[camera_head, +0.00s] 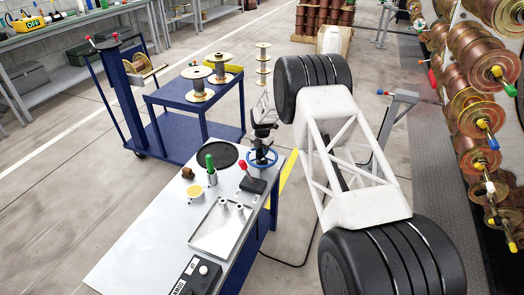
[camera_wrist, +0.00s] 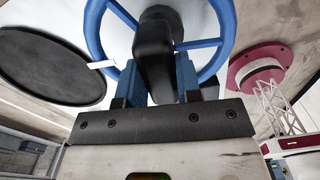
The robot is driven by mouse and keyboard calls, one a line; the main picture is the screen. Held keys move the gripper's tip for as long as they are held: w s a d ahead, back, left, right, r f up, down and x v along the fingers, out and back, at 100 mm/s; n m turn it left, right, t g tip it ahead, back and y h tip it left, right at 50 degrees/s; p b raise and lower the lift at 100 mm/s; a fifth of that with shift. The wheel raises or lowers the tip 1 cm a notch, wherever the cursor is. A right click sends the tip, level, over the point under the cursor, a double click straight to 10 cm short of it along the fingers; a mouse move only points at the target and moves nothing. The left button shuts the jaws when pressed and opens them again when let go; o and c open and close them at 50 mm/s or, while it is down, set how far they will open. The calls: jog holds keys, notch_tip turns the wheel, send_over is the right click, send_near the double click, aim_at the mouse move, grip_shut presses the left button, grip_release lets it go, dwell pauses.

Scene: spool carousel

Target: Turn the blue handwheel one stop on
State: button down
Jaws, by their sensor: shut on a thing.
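The blue handwheel (camera_head: 262,157) is at the far right corner of the light-topped bench. In the wrist view its blue rim (camera_wrist: 95,30) arches across the top, with a spoke running right and a dark upright part (camera_wrist: 153,55) in the middle. My gripper (camera_wrist: 158,80) has its fingers on either side of this dark part and is shut on it. I cannot tell whether that part is the hub or a grip. In the head view my gripper (camera_head: 263,135) is over the wheel, partly hiding it. A small white pointer (camera_wrist: 102,64) shows beside the left finger.
A black disc (camera_head: 217,155) lies left of the wheel. A green-handled item (camera_head: 210,165), a red-knobbed lever box (camera_head: 252,184) and a metal tray (camera_head: 219,228) are close by. A blue cart (camera_head: 195,95) with spools stands behind. Spool racks (camera_head: 480,140) line the right.

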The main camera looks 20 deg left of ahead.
jog(key=n, duration=0.5)
jog(key=shift+n, duration=0.3)
dwell(0.4)
jog(key=c, duration=0.8)
grip_release()
jog(key=shift+r, duration=3.9)
